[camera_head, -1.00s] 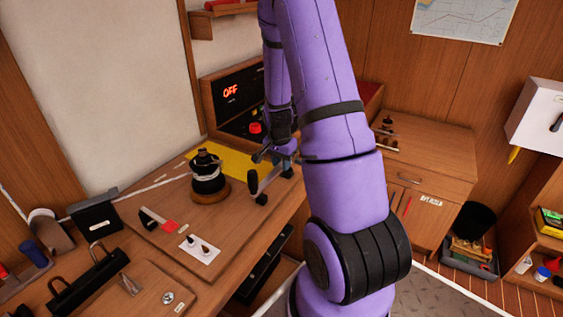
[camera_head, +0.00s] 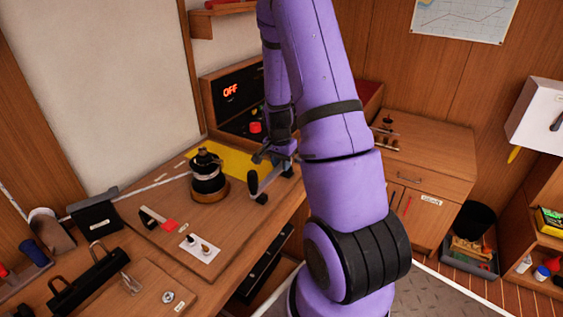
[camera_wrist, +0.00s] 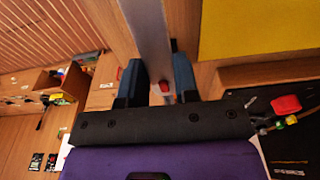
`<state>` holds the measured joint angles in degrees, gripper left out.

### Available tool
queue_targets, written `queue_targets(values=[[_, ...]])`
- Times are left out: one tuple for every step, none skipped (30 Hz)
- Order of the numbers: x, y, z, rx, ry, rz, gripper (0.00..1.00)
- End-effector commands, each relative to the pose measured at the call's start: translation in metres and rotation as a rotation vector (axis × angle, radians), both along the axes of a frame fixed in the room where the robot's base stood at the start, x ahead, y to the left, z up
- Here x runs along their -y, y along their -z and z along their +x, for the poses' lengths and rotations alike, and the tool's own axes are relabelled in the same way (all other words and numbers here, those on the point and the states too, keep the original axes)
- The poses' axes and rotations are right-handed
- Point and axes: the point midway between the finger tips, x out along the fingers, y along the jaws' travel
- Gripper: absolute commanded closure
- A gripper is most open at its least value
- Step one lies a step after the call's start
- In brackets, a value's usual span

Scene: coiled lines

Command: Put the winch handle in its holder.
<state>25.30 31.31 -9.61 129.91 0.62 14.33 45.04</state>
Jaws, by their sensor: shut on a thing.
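The winch handle (camera_head: 270,181) is a metal bar with black ends. It is held at the right of the winch, above or at the wooden bench top; I cannot tell if it touches. My gripper (camera_head: 280,160) is shut on its bar, partly hidden behind my purple arm. In the wrist view the grey bar (camera_wrist: 148,35) runs between the two blue fingers (camera_wrist: 157,85), with a small red spot near the fingertips. The black winch (camera_head: 208,180) stands on a round wooden base. A black open-topped pocket (camera_head: 95,213) stands at the left; I cannot tell if it is the holder.
A white plate with small fittings (camera_head: 200,249), a red piece (camera_head: 168,226) and a black handled bar (camera_head: 88,279) lie nearer. A lower cabinet (camera_head: 425,160) stands right.

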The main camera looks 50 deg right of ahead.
Motion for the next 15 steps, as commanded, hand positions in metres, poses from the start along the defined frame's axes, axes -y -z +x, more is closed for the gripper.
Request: queue_targets(values=[[0.000,0.001,0.000,0.000,0.000,0.000,1.00],[0.000,0.002,0.000,0.000,0.000,0.000,1.00],[0.000,0.003,0.000,0.000,0.000,0.000,1.00],[0.000,0.004,0.000,0.000,0.000,0.000,1.00],[0.000,0.005,0.000,0.000,0.000,0.001,1.00],[0.000,0.006,0.000,-0.001,0.000,0.001,1.00],[0.000,0.007,0.000,-0.001,0.000,0.001,1.00],[0.000,0.008,0.000,-0.001,0.000,0.001,1.00],[0.000,0.009,0.000,-0.001,0.000,0.001,1.00],[0.000,0.009,0.000,-0.001,0.000,0.001,1.00],[0.000,0.010,0.000,-0.001,0.000,0.001,1.00],[0.000,0.011,0.000,-0.001,0.000,0.001,1.00],[0.000,0.012,0.000,-0.001,-0.001,0.001,1.00],[0.000,0.012,0.000,-0.001,0.000,0.001,1.00],[0.000,0.013,0.000,0.000,-0.001,0.000,1.00]])
